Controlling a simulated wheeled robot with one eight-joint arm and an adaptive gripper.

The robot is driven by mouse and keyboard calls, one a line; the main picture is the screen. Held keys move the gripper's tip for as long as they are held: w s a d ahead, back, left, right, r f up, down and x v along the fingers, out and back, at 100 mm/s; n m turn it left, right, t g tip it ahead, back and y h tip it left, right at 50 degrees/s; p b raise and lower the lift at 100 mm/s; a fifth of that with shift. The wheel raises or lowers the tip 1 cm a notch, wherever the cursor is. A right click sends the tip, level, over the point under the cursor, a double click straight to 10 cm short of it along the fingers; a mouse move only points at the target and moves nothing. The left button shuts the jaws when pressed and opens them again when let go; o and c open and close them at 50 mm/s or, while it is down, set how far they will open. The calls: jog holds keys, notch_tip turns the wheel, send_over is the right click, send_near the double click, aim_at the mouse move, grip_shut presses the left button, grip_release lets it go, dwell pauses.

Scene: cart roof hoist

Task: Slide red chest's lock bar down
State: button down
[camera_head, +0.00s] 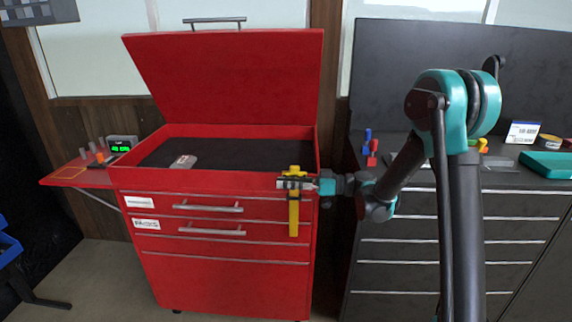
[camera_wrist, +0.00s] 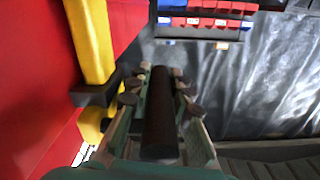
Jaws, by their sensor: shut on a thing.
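The red chest (camera_head: 230,265) stands at left centre with its lid (camera_head: 225,75) raised. A yellow lock bar (camera_head: 294,215) stands upright on the right part of its front, and also shows at the left of the wrist view (camera_wrist: 92,40). My gripper (camera_head: 292,183) reaches in from the right and lies across the bar's upper part. In the wrist view, my gripper (camera_wrist: 160,85) is shut around a dark round handle (camera_wrist: 160,115) beside the bar. The handle's join to the bar is not clear. A dark bracket (camera_wrist: 95,93) crosses the bar.
A small grey object (camera_head: 183,161) lies in the open chest top. A red side shelf (camera_head: 78,174) carries a green-lit display (camera_head: 122,144). A dark drawer cabinet (camera_head: 395,255) stands right, with coloured pieces on top. Blue bins (camera_head: 8,245) are at the far left.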

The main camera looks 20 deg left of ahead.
jog(key=shift+f, duration=2.5)
jog(key=c, duration=1.6)
grip_release()
jog(key=shift+f, duration=0.1)
jog(key=shift+c, duration=0.2)
jog(key=v, duration=1.2)
